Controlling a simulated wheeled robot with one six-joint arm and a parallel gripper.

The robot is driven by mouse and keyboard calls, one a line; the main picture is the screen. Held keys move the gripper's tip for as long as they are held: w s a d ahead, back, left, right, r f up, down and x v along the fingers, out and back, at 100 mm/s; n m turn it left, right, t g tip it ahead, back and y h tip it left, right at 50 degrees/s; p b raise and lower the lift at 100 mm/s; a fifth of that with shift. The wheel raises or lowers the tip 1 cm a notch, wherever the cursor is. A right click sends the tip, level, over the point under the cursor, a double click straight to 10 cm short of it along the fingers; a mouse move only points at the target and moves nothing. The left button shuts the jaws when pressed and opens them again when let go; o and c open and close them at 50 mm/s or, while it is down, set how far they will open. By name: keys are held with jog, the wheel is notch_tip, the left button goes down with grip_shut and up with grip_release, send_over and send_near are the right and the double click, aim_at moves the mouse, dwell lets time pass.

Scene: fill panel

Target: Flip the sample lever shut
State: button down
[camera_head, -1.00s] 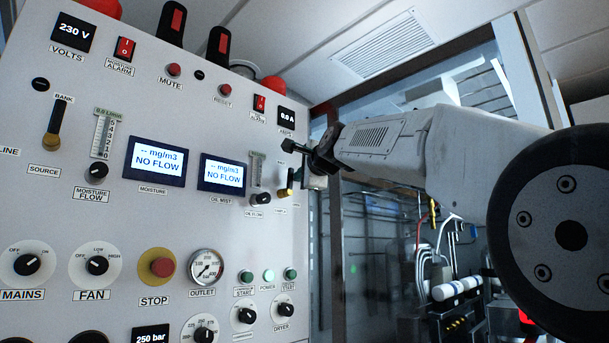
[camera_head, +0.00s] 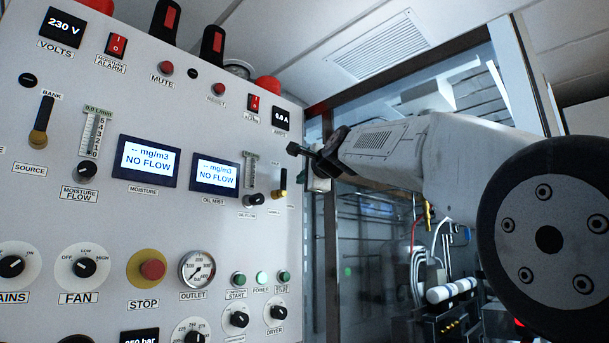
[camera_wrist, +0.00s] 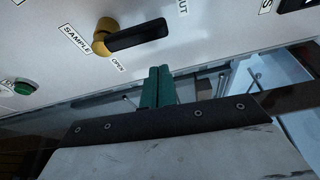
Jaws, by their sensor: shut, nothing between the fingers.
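The sample lever (camera_head: 283,179) is on the right edge of the panel in the head view, its black handle pointing up from a brass hub. In the wrist view the sample lever (camera_wrist: 138,36) shows its brass hub at left and its black handle reaching right, near SAMPLE and OPEN labels. My gripper (camera_head: 292,149) is above and slightly right of the lever in the head view. In the wrist view my gripper (camera_wrist: 157,86) shows its green fingers shut together, empty, below the handle and apart from it.
The grey panel (camera_head: 225,120) fills the left, with a similar bank lever (camera_head: 42,122), knobs, displays and switches. A green button (camera_wrist: 23,87) is left of the lever in the wrist view. A metal frame post (camera_head: 331,250) and hoses stand right of the panel.

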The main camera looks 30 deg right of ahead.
jog(key=s, duration=0.9)
jog(key=shift+s, duration=0.4)
